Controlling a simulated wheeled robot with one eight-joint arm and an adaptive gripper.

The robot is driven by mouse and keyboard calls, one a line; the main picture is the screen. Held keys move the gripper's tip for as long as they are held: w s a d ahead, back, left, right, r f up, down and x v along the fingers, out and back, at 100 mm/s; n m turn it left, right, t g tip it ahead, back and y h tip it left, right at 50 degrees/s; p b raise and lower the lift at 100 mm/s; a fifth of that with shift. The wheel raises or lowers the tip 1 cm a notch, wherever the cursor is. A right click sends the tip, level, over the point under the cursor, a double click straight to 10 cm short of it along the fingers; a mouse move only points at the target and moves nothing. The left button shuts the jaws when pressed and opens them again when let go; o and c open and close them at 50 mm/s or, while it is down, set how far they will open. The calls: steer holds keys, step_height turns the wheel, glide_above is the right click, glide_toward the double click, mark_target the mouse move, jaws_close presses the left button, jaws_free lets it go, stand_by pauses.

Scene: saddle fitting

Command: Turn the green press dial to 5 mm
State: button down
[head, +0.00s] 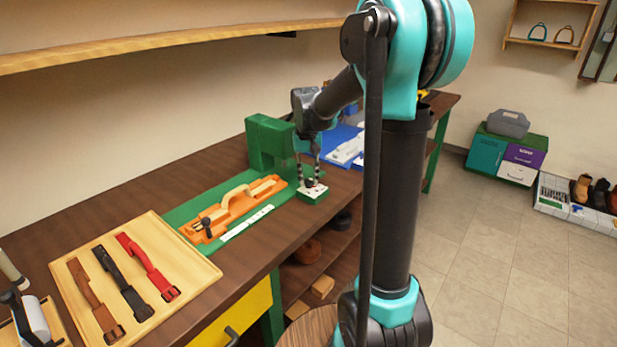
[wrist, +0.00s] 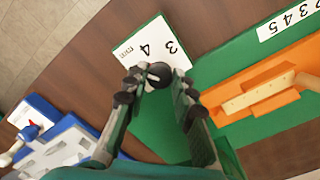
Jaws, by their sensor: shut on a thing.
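The green press (head: 270,143) stands on the workbench. Its white dial plate (head: 318,194) sits on a green block at the bench's front edge. In the wrist view the dial plate (wrist: 136,50) shows "mm", 4 and 3; other marks are hidden by my fingers. My gripper (head: 310,183) points down over the plate. In the wrist view my gripper (wrist: 156,82) has a finger on each side of the dark dial knob (wrist: 158,72) and is shut on it. A pale pointer mark shows on the knob, but I cannot tell which number it indicates.
An orange fixture (head: 233,207) lies on the green base beside a white number strip (head: 247,223). A wooden tray (head: 190,268) with several straps is at the left. A blue tray (head: 345,148) with white parts lies behind the dial.

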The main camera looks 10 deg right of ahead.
mark_target(308, 180)
steer(key=n, duration=0.5)
stand_by(0.6)
steer(key=c, duration=1.3)
jaws_free()
steer(key=shift+o, duration=0.2)
steer(key=shift+r, duration=0.1)
step_height(308, 180, up, 12)
steer(key=shift+a, duration=0.15)
steer(key=shift+s, duration=0.1)
